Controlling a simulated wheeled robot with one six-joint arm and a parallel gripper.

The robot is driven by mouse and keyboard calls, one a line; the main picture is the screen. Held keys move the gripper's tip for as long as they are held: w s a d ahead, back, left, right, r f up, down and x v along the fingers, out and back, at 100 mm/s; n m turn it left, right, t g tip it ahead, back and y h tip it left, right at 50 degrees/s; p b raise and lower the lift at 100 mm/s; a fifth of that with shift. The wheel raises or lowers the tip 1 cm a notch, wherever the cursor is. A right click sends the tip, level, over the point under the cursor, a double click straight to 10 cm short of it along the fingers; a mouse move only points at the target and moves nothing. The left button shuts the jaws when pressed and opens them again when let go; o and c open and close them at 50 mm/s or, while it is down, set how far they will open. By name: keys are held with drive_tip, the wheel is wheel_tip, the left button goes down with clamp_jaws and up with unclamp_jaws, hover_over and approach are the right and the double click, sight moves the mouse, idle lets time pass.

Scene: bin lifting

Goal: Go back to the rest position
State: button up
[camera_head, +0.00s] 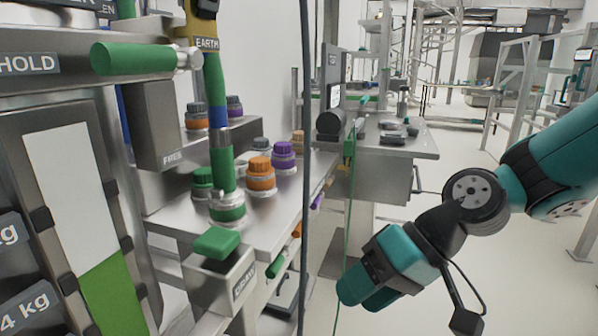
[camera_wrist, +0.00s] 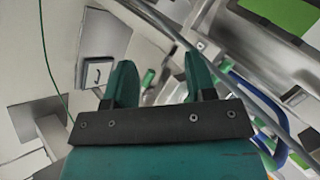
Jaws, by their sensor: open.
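My gripper (camera_wrist: 160,84) shows in the wrist view with its two teal fingers spread apart and nothing between them. In the head view my gripper (camera_head: 358,293) hangs at the lower right of the bench, over the pale floor and clear of the bench edge. Its fingertips point down and to the left there. My teal and black arm reaches in from the right edge.
A steel bench (camera_head: 300,195) on the left carries jars with green, orange (camera_head: 260,175) and purple lids. A green-capped box (camera_head: 217,243) juts from its front. A thin dark vertical cable (camera_head: 305,120) runs near the gripper. The floor (camera_head: 465,140) at right is open.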

drive_tip(key=s+d+r+n+h, duration=0.25)
drive_tip(key=s+d+h, duration=0.2)
drive_tip(key=s, duration=0.65)
wheel_tip(320, 180, up, 18)
drive_tip(key=d+p, duration=0.1)
drive_tip(key=p, duration=1.6)
drive_tip(key=shift+d+r+p, duration=0.2)
drive_tip(key=shift+d+p, duration=0.05)
drive_tip(key=shift+p, duration=0.15)
